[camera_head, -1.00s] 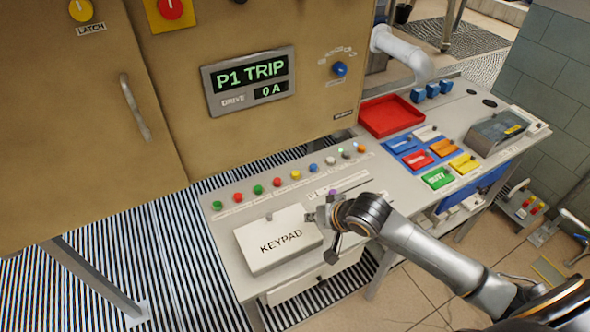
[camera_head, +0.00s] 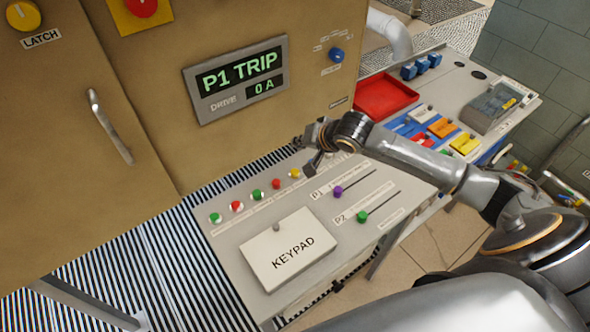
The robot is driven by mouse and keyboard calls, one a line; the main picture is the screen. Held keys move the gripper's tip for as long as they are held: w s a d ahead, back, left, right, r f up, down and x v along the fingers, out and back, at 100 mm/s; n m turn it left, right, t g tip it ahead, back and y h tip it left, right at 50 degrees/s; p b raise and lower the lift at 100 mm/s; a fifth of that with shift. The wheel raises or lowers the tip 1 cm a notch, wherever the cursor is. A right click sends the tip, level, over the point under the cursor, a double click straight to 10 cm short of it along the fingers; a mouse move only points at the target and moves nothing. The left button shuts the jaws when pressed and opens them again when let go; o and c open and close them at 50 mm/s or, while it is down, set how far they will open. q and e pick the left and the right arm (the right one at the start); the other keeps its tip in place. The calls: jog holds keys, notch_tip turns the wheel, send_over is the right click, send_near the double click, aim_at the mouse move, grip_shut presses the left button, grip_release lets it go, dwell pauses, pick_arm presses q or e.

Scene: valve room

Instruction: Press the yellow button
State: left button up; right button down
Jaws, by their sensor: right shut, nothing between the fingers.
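The small yellow button (camera_head: 295,174) is in the row of coloured buttons on the grey console (camera_head: 222,242), just right of a red button (camera_head: 276,184). My right gripper (camera_head: 312,166) is shut and empty. It is just right of the yellow button in the picture and hides the buttons farther along the row. I cannot tell how high its tips are above the panel; the yellow button is uncovered. My left gripper is not in view.
A white KEYPAD cover (camera_head: 290,250) and two sliders, P1 (camera_head: 338,192) and P2 (camera_head: 361,217), are on the console in front of the row. A tan cabinet (camera_head: 240,150) with a P1 TRIP display (camera_head: 240,75) stands behind. A red tray (camera_head: 385,97) is farther right.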

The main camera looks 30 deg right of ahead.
jog(key=f+b, duration=0.1)
jog(key=b, duration=0.1)
jog(key=w+f+b, duration=0.1)
jog(key=f, duration=0.1)
jog(key=shift+a+f+b, duration=0.1)
jog(key=shift+f+b, duration=0.2)
jog(key=shift+b, duration=0.1)
jog(key=b, duration=0.4)
send_over(297, 173)
notch_tip(297, 173, down, 5)
jog(key=shift+r, duration=0.15)
jog(key=shift+f+b, duration=0.35)
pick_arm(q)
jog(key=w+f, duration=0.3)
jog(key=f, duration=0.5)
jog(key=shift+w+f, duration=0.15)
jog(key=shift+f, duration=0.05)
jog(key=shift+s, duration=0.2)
pick_arm(e)
jog(key=shift+f, duration=0.1)
